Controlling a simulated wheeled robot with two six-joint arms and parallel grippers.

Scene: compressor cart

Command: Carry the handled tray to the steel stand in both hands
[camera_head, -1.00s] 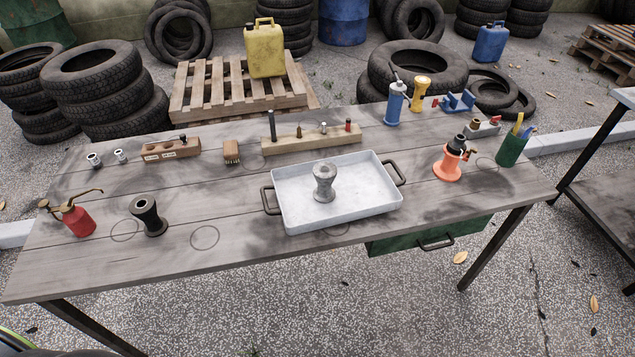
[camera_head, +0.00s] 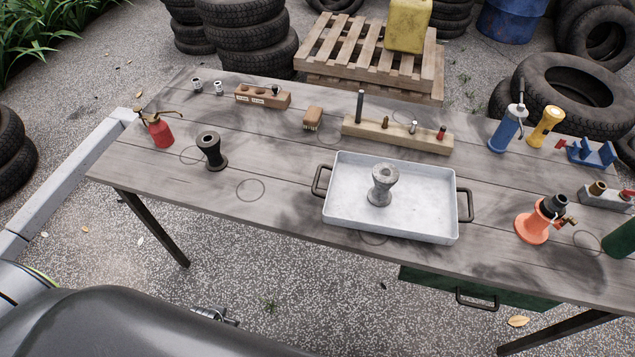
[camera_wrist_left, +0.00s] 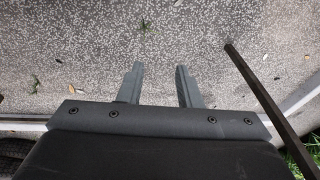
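The handled tray (camera_head: 345,215) is a shallow light-grey metal pan with a dark handle at each short end. It sits on the wooden workbench (camera_head: 290,205), right of centre in the head view. A grey spool-shaped metal part (camera_head: 382,186) stands upright in it. My left gripper (camera_wrist_left: 158,82) shows in the left wrist view with its two fingers apart and nothing between them, over the gravel ground. A bench leg (camera_wrist_left: 262,95) shows to the right of the fingers there. My right gripper is out of view. The steel stand is not in view now.
A dark spool part (camera_head: 211,151) and a red oil can (camera_head: 160,131) stand on the left of the bench. A wooden block with pegs (camera_head: 398,136) lies behind the tray. An orange part (camera_head: 533,227) stands to its right. The ground before the bench is open.

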